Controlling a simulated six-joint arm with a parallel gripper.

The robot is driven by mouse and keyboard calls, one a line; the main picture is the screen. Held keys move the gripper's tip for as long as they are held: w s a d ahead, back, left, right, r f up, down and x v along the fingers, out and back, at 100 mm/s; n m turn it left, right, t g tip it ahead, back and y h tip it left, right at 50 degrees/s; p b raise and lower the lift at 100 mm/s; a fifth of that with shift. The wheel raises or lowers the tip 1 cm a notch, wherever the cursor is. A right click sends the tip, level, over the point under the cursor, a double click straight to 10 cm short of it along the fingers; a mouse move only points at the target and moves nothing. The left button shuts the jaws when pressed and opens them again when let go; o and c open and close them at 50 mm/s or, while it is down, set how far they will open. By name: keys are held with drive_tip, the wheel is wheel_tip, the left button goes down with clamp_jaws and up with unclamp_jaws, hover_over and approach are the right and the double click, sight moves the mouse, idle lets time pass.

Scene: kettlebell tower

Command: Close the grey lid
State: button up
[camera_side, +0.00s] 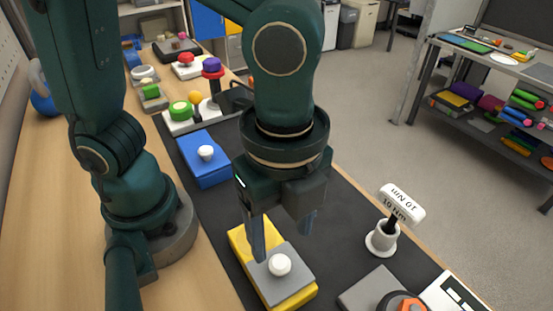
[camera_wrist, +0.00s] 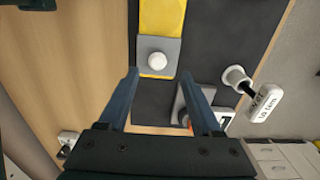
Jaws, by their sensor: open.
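The grey lid (camera_side: 291,284) is a flat square plate with a round white knob (camera_side: 280,265). It lies on one end of a long yellow box (camera_side: 241,236), whose other end shows yellow.
A blue box (camera_side: 205,171) with a white knob stands farther back on the dark mat (camera_side: 226,219). A white-headed "10 Nm" handle (camera_side: 401,203) stands upright to the right. A grey block (camera_side: 368,288) with an orange part (camera_side: 410,307) sits at the front right. Coloured objects crowd the back.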

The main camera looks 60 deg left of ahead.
sight(279, 262)
drive_tip(key=shift+s+d+f, duration=0.1)
drive_tip(key=shift+s+f, duration=0.15)
drive_tip(key=shift+f, duration=2.35)
drive_tip(key=shift+c, duration=0.3)
clamp_jaws()
